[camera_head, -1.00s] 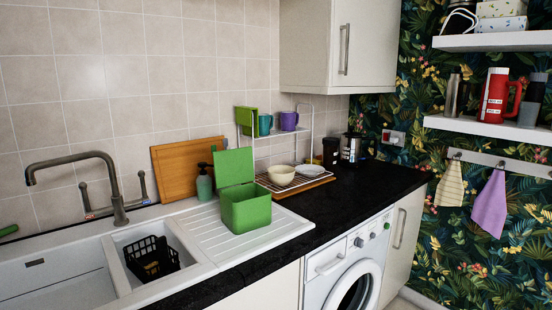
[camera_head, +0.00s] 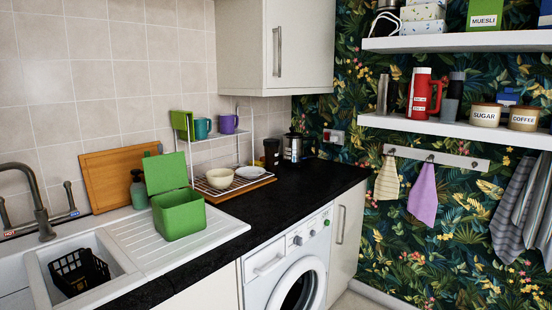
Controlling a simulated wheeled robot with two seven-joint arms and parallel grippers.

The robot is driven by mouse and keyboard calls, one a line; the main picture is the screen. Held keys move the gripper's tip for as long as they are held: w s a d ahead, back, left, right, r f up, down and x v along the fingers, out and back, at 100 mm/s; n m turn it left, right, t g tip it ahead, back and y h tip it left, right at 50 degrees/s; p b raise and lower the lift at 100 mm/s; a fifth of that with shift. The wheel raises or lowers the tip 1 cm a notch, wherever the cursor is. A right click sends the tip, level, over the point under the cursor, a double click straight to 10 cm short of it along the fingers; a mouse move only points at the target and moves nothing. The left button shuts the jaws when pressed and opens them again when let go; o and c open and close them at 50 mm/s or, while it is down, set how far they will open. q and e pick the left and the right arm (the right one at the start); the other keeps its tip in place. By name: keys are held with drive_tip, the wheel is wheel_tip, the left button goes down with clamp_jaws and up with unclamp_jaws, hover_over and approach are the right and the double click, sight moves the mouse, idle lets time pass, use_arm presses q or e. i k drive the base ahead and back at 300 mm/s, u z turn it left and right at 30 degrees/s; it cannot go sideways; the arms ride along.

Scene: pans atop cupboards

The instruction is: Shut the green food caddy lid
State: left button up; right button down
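The green food caddy (camera_head: 180,216) stands on the white draining board beside the sink. Its green lid (camera_head: 166,172) is open, standing up at the back of the box and leaning slightly back. The front and right side of the box face me. Neither of my grippers shows in the head view.
The sink (camera_head: 98,250) with a black basket (camera_head: 80,272) is left of the caddy. A soap bottle (camera_head: 138,190) and a wooden board (camera_head: 120,174) stand behind it. A dish rack (camera_head: 220,180) with a bowl (camera_head: 220,178) is to the right. Black worktop (camera_head: 280,206) is clear in front.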

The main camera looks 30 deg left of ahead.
sight(164, 174)
drive_tip(key=z, duration=0.55)
drive_tip(key=i, duration=3.2)
drive_tip(key=u, duration=3.45)
